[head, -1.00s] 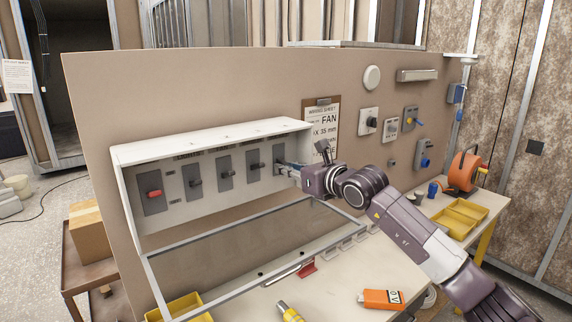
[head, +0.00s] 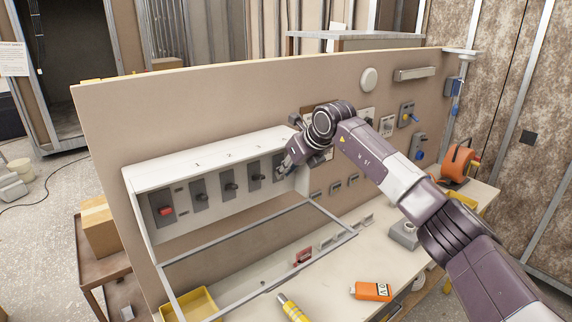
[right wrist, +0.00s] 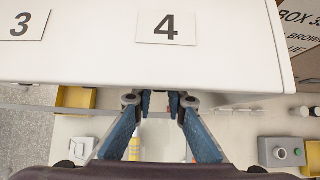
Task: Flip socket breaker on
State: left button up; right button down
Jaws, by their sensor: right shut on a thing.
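A white breaker box (head: 215,157) with an open front is on the beige panel. It holds a red-handled breaker (head: 166,211) at the left and a row of dark-levered breakers (head: 231,187) to its right. My right gripper (head: 284,171) is at the rightmost breaker, under the box's top edge, and covers most of it. In the right wrist view its fingers (right wrist: 160,104) close on a small dark lever just below the "4" label (right wrist: 167,27). The lever's position is mostly hidden. I cannot read which breaker is the socket one. My left gripper is not in view.
The box's framed clear cover (head: 250,237) hangs open in front. Switches and sockets (head: 407,114) are on the panel's right part.

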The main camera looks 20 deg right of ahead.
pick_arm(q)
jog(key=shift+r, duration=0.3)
pick_arm(e)
jog(key=shift+r, duration=0.2)
jog(key=c, duration=1.9)
grip_release()
jog(key=shift+f, duration=0.1)
jog(key=shift+c, duration=0.2)
jog(key=v, duration=1.2)
jog(key=shift+w, duration=0.15)
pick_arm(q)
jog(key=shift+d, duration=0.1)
